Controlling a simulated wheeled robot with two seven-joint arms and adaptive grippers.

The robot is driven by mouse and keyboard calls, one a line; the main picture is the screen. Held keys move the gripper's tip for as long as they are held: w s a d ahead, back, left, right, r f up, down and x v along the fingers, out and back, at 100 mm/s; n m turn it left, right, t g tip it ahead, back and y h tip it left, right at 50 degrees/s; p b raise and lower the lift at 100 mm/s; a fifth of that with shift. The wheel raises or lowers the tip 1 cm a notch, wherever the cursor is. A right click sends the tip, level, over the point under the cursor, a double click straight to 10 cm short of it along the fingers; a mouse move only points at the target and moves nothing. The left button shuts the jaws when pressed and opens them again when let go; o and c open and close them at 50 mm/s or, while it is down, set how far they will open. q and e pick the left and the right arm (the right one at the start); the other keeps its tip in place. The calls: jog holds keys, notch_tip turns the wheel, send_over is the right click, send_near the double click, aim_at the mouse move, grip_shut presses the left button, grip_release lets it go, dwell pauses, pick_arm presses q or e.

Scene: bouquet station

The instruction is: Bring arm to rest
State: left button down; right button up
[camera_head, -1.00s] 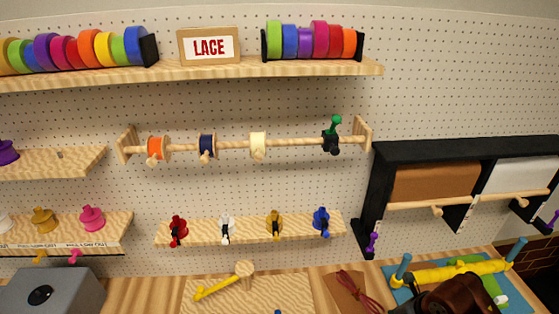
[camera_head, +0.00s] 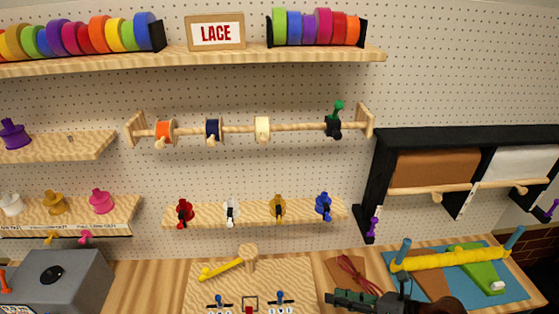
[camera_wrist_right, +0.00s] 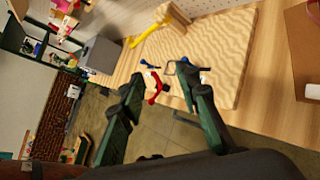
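My right gripper (camera_head: 335,298) shows at the bottom edge of the head view, its dark green fingers pointing left over the front of the workbench. In the right wrist view the two fingers (camera_wrist_right: 157,84) are spread apart with nothing gripped. A red item (camera_wrist_right: 155,88) shows beyond the gap between them. My left gripper is in neither view.
A wooden board (camera_head: 205,271) with a yellow-handled mallet (camera_head: 222,268) lies on the bench. A grey box (camera_head: 75,280) stands left. Spools (camera_head: 262,130) hang on the pegboard (camera_head: 300,90).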

notch_tip(320, 180, up, 9)
jog(key=a+m+t+y, duration=0.1)
jog(key=m+t+y, duration=0.3)
jog(key=w+d+r+m+t+h, duration=0.4)
jog(key=d+r+m+t+h, duration=0.2)
jog(key=d+m+t, duration=0.6)
jog(key=d+f+m+g+h, duration=0.4)
jog(key=d+f+m+h, duration=0.6)
jog(key=d+m+h, duration=0.4)
jog(key=s+d+f+m+g, duration=0.3)
jog(key=f+m+g, duration=0.25)
jog(key=f, duration=0.55)
jog(key=s+a+f+m+g+y, duration=0.2)
jog(key=s+a+f+g, duration=0.25)
jog(key=s+f, duration=0.6)
jog(key=s+a+f+m+g+y, duration=0.25)
jog(key=s+a+f+g, duration=0.2)
jog(key=s+f, duration=0.55)
notch_tip(320, 180, down, 33)
jog(key=s+a+g+b, duration=0.1)
jog(key=g+b, duration=0.1)
jog(key=s+f+n+g+b, duration=0.1)
jog(key=s+f+b, duration=0.1)
jog(key=s+f, duration=1.6)
notch_tip(320, 180, down, 2)
jog(key=shift+s+a, duration=0.15)
jog(key=shift+s, duration=0.15)
